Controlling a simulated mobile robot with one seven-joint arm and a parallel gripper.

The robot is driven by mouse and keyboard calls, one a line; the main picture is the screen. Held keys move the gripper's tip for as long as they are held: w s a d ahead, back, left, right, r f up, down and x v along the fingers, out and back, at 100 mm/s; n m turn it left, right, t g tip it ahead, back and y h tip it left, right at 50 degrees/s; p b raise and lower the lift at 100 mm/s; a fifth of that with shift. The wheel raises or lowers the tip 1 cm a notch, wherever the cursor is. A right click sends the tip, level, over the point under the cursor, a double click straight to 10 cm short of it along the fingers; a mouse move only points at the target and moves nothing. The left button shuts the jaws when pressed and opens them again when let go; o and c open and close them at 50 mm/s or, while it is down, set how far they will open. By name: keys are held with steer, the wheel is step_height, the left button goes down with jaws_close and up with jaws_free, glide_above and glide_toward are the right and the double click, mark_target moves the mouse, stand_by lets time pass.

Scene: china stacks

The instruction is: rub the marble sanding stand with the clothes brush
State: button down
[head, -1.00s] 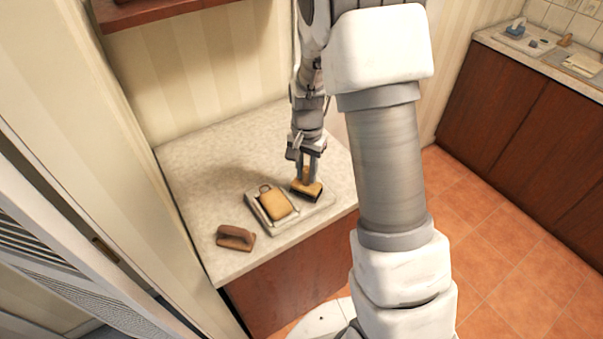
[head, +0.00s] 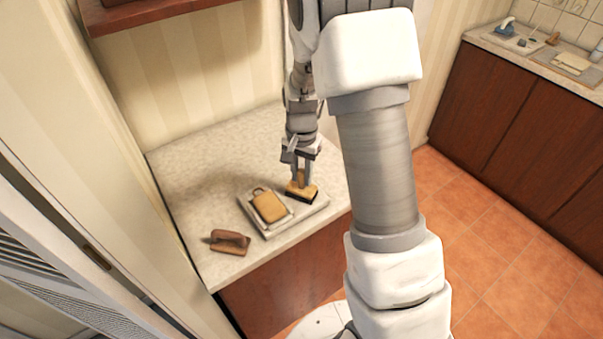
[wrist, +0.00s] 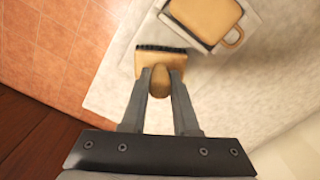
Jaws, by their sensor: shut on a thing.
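My gripper (head: 301,178) is shut on the clothes brush (head: 302,191), a tan wooden block with a dark bristle edge and a rounded handle between the fingers. The brush also shows in the wrist view (wrist: 172,62).
A brown wooden tool (head: 230,242) lies farther left on the speckled counter (head: 200,165). The back of the counter is clear. A wall shelf (head: 160,12) is above.

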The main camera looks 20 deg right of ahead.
steer(key=shift+f, duration=0.15)
steer(key=shift+d, duration=0.15)
steer(key=shift+w+d, duration=0.2)
steer(key=shift+d, duration=0.3)
steer(key=shift+w+d, duration=0.15)
steer(key=shift+d, duration=0.35)
steer(key=shift+w+d+b, duration=0.15)
steer(key=shift+w+d, duration=0.05)
steer(key=shift+d, duration=0.35)
steer(key=shift+w+d+b, duration=0.15)
steer(key=shift+d, duration=0.4)
steer(key=shift+w+a, duration=0.2)
steer(key=shift+w, duration=0.3)
steer(key=shift+w+a, duration=0.15)
steer(key=shift+w, duration=0.3)
